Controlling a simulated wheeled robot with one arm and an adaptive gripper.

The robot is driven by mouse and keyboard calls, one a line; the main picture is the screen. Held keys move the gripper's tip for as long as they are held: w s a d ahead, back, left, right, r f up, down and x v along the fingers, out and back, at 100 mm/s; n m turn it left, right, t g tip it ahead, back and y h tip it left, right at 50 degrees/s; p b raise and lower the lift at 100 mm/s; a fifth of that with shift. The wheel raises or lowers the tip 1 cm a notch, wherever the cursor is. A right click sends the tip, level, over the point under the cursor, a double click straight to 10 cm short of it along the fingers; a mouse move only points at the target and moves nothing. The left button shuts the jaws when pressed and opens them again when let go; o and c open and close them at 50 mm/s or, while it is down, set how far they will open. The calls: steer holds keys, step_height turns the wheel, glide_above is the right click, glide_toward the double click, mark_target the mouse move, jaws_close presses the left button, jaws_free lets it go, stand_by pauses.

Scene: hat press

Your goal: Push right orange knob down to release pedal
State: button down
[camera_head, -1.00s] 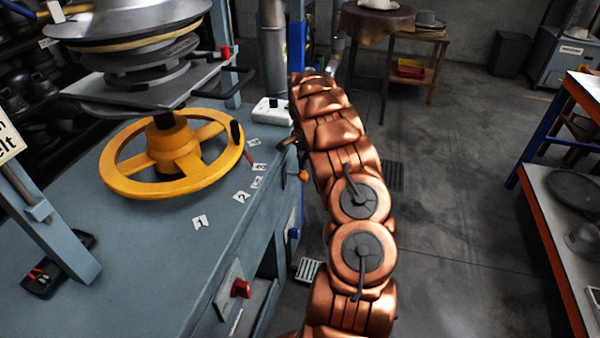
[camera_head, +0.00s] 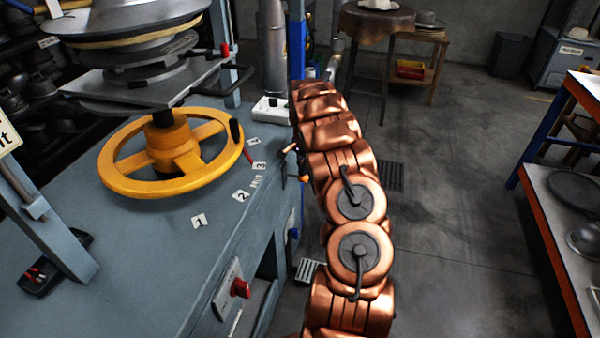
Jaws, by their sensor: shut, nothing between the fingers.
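A small orange knob (camera_head: 304,178) shows at the right side of the grey press bench, close against the left edge of my copper-coloured arm. A second small orange piece (camera_head: 290,148) shows just above and left of it, partly covered by the arm; I cannot tell if it is a knob too. My arm reaches forward along the bench's right side. My gripper is hidden behind the arm's far links, so I cannot see whether it touches a knob. The pedal is not visible.
A yellow handwheel (camera_head: 120,185) sits on the grey bench (camera_head: 150,260) at left, beneath the press plates. A red knob (camera_head: 240,288) is on the bench's front. A small table (camera_head: 350,22) stands at the back. An orange-edged bench (camera_head: 556,260) is at right. The floor between is clear.

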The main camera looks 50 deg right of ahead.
steer(key=shift+f+b, duration=0.35)
steer(key=shift+f, duration=0.7)
steer(key=shift+r, duration=0.1)
steer(key=shift+r+p, duration=0.3)
steer(key=shift+r, duration=3.7)
steer(key=shift+a, duration=0.1)
